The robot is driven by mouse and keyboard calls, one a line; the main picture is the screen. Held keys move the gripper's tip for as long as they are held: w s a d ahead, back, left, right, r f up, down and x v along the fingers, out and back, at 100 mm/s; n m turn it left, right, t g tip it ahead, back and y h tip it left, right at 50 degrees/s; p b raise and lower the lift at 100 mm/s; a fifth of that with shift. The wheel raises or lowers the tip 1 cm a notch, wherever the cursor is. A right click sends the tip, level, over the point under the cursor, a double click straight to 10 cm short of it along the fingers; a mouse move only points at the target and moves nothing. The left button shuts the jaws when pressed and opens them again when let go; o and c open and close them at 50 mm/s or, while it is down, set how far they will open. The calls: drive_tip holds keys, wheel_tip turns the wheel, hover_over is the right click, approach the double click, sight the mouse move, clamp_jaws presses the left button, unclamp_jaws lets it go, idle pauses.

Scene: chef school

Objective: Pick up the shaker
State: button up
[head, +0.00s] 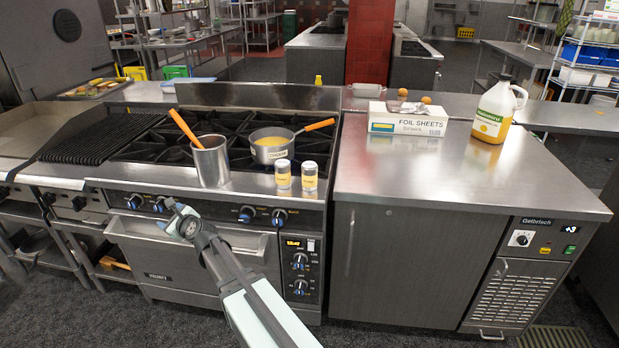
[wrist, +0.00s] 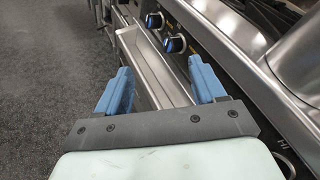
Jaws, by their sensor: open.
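Two small shakers with yellow labels and metal tops stand upright side by side on the stove's front ledge in the head view, the left shaker (head: 283,175) and the right shaker (head: 309,177). My gripper (head: 176,212) is in front of the stove, left of and lower than both shakers, near the oven handle. In the wrist view my gripper (wrist: 162,82) has its two blue fingers wide apart with nothing held. The oven's trough-like front (wrist: 160,70) shows between and beyond them. Neither shaker is in the wrist view.
A metal pot (head: 211,163) with an orange-handled utensil stands left of the shakers. A saucepan (head: 269,147) of yellow liquid sits behind them. The counter (head: 420,185) at right holds a foil box (head: 408,120) and a jug (head: 496,112); its front is clear. Knobs (head: 248,214) project below the ledge.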

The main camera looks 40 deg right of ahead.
drive_tip(key=d+r+m+t, duration=0.1)
drive_tip(key=d+r+m, duration=0.1)
drive_tip(key=d+r, duration=0.25)
wheel_tip(320, 180, up, 14)
drive_tip(key=m+t+h, duration=0.2)
drive_tip(key=m+h, duration=0.6)
hover_over(313, 176)
drive_tip(key=w+a, duration=0.5)
drive_tip(key=a, duration=0.2)
drive_tip(key=s+d+f+n, duration=0.2)
drive_tip(key=s+d+f, duration=0.5)
drive_tip(key=s+d, duration=0.25)
drive_tip(key=shift+m+y, duration=0.6)
drive_tip(key=shift+m, duration=0.2)
drive_tip(key=a+f, duration=0.1)
drive_tip(key=w+a+f, duration=0.1)
drive_tip(key=a+f, duration=0.1)
drive_tip(key=shift+w+f, duration=0.35)
drive_tip(key=shift+w, duration=0.45)
drive_tip(key=w, duration=0.3)
drive_tip(key=w+d, duration=0.1)
drive_tip(key=w, duration=0.2)
drive_tip(key=shift+w+d, duration=0.15)
drive_tip(key=shift+d, duration=0.05)
drive_tip(key=shift+c, duration=0.3)
